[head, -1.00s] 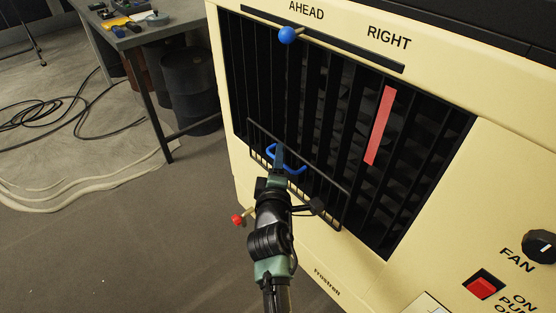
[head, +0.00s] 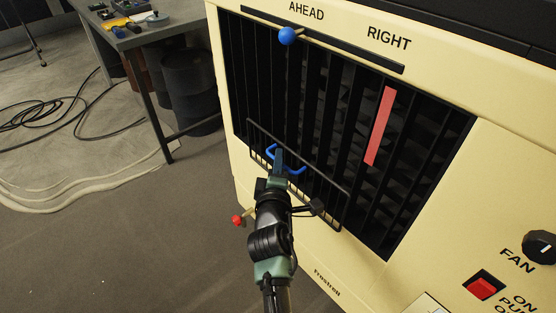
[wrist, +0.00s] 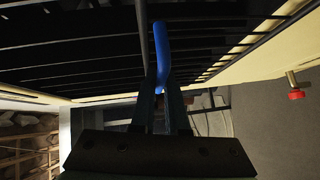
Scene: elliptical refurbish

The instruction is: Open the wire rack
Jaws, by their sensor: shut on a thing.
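The wire rack (head: 318,189) is a dark wire frame at the lower front of the black grille on the cream machine. A blue handle (head: 297,171) sits on its front, and it also shows in the wrist view (wrist: 164,45). My gripper (head: 279,163) is at the blue handle, its fingers shut on it. In the wrist view the handle runs up from between the fingers (wrist: 160,105). The fingers hide part of the handle.
A fan dial (head: 541,246) and red switch (head: 484,287) are at lower right.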

